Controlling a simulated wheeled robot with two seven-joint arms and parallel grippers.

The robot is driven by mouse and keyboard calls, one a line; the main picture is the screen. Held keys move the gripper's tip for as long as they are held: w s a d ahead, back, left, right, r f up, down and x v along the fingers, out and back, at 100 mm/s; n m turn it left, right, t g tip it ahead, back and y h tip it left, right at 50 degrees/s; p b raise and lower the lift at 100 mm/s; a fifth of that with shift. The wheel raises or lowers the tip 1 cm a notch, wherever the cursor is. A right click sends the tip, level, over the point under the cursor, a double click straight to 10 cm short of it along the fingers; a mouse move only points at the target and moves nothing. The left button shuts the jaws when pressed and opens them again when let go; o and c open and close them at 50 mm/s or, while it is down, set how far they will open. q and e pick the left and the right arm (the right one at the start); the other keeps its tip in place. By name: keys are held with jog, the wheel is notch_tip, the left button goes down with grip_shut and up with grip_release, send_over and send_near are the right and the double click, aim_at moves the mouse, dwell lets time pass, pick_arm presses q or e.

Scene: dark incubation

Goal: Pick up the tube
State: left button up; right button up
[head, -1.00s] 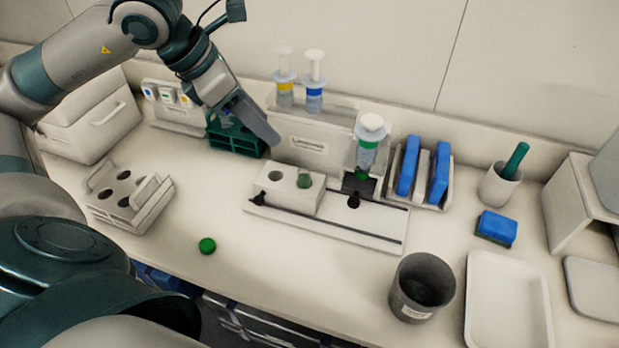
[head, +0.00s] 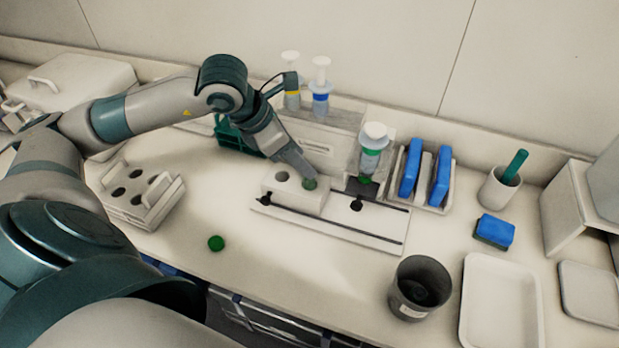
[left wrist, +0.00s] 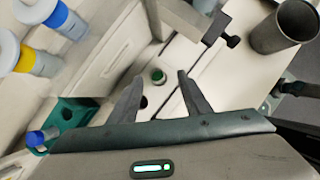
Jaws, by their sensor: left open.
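The tube (head: 309,184) stands upright in a hole of the white block (head: 283,198), with only its green top showing. The rest of it is hidden in the block. In the left wrist view the tube (left wrist: 158,77) sits between the tips of my two spread fingers. My left gripper (head: 307,171) is open, with its fingertips close to the tube in the head view; I cannot tell whether they touch it. In the left wrist view my left gripper (left wrist: 160,75) holds nothing. My right gripper is not in view.
A clamp rail (head: 330,229) lies under the block. A syringe-like container (head: 371,150) stands right of it. A green rack (head: 236,137) and two syringes are behind. A loose green cap (head: 216,243), a white rack (head: 154,212) and a dark cup (head: 419,287) stand around clear table.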

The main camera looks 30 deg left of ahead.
aim_at(309, 183)
pick_arm(q)
jog(key=shift+w+d+f, duration=0.1)
jog(key=shift+w+f, duration=0.1)
jog(key=shift+f, duration=0.15)
jog(key=p+x, duration=0.2)
jog(key=x, duration=0.1)
jog(key=p+x, duration=0.1)
jog(key=shift+w+a+f, duration=0.25)
jog(key=shift+a, duration=0.05)
jog(key=shift+w+f, duration=0.1)
jog(key=shift+f, duration=0.25)
jog(key=shift+c, duration=0.6)
grip_shut()
